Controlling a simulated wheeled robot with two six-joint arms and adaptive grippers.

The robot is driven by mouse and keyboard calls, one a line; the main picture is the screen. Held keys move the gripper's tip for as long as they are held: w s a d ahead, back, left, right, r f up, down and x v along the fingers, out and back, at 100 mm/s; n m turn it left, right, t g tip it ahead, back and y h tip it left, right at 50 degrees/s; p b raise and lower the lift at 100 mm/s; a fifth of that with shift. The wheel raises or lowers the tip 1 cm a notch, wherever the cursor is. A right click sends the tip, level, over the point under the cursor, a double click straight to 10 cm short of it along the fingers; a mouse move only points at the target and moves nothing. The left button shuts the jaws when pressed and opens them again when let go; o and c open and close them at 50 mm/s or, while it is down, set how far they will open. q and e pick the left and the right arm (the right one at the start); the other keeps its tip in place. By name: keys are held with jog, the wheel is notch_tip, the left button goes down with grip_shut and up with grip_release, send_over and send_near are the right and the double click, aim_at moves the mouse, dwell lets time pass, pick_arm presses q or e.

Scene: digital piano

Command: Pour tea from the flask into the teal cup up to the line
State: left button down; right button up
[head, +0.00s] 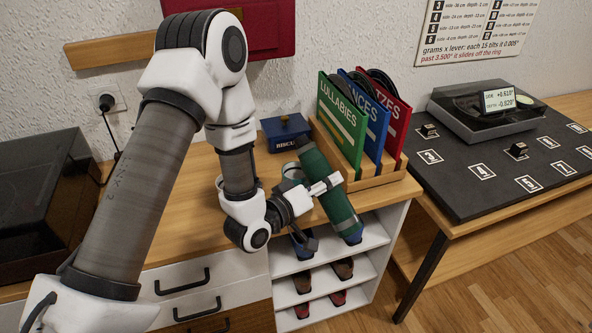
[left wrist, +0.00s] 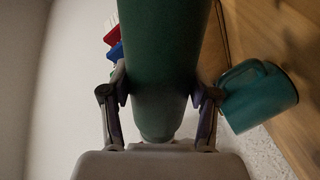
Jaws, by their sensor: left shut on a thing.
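My left gripper (head: 325,186) is shut on the green flask (head: 322,168), around its middle. In the left wrist view the flask (left wrist: 160,50) runs between the two fingers (left wrist: 160,108). The teal cup (left wrist: 258,96) stands to the right of the flask there, apart from the fingers, its handle toward them. My right gripper is out of view.
A wooden rack (head: 376,180) with green, blue and red record sleeves stands right behind the flask. A blue box (head: 285,132) is at the back. A white shelf (head: 372,238) with shoes is below. A dark-topped table (head: 470,150) with a scale is at the right.

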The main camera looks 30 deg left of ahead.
pick_arm(q)
jog(key=shift+d+f+n, duration=0.1)
jog(key=shift+f+n, duration=0.05)
jog(key=shift+n, duration=0.15)
jog(key=shift+s, duration=0.1)
jog(key=shift+d+f+n+b, duration=0.25)
jog(key=shift+f+n+b, duration=0.1)
jog(key=shift+f+n, duration=0.4)
dwell(0.7)
jog(key=shift+d+r+n+p, duration=0.1)
jog(key=shift+r+n+p, duration=0.55)
jog(key=shift+n+p, duration=0.1)
dwell(0.6)
jog(key=shift+a+r+n+g+h+p, duration=0.4)
jog(key=shift+a+r+n+h+p, duration=0.1)
jog(key=shift+r+n+p, duration=0.25)
dwell(3.0)
dwell(1.0)
